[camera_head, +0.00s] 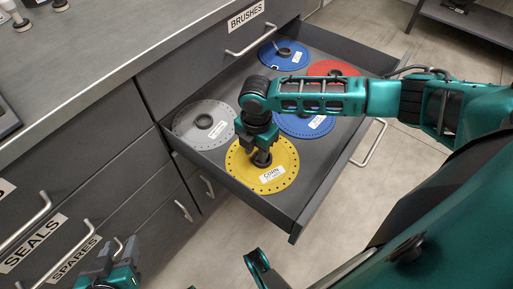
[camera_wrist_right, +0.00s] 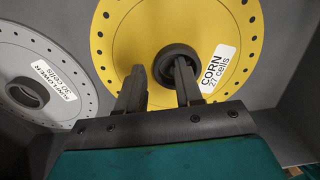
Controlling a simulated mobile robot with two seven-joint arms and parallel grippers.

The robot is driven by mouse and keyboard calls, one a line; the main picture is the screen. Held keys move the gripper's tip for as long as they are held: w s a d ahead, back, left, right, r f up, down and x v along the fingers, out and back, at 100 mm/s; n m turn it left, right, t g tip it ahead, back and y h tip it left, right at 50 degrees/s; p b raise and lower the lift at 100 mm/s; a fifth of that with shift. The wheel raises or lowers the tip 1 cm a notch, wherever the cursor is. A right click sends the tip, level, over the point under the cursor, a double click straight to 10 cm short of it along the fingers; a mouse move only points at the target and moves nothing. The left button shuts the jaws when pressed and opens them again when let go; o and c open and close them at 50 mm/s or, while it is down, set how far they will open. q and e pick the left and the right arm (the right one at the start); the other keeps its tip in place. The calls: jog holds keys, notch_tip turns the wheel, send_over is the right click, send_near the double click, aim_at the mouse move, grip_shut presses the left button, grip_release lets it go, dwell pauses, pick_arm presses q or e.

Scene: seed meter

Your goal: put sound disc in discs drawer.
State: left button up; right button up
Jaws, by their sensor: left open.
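A yellow disc labelled CORN (camera_head: 283,158) lies flat in the front of the open drawer (camera_head: 240,187). It also shows in the right wrist view (camera_wrist_right: 120,35), with a dark raised hub (camera_wrist_right: 165,58). My right gripper (camera_head: 263,157) is over this disc at its hub. In the right wrist view its two fingers (camera_wrist_right: 158,78) are apart; one overlaps the hub and the other is left of it. I cannot tell whether they touch the hub. My left gripper (camera_head: 124,249) is open and empty at the bottom left, away from the drawer.
The drawer also holds a grey disc (camera_head: 187,124), two blue discs (camera_head: 268,58) (camera_head: 290,125) and a red disc (camera_head: 345,69). The right arm crosses above them. A closed BRUSHES drawer (camera_head: 205,55) and the worktop (camera_head: 90,50) are to the left.

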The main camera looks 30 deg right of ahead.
aim_at(256, 157)
notch_tip(256, 157, up, 12)
jog(key=p, duration=0.4)
jog(key=shift+r, duration=0.2)
dwell(0.5)
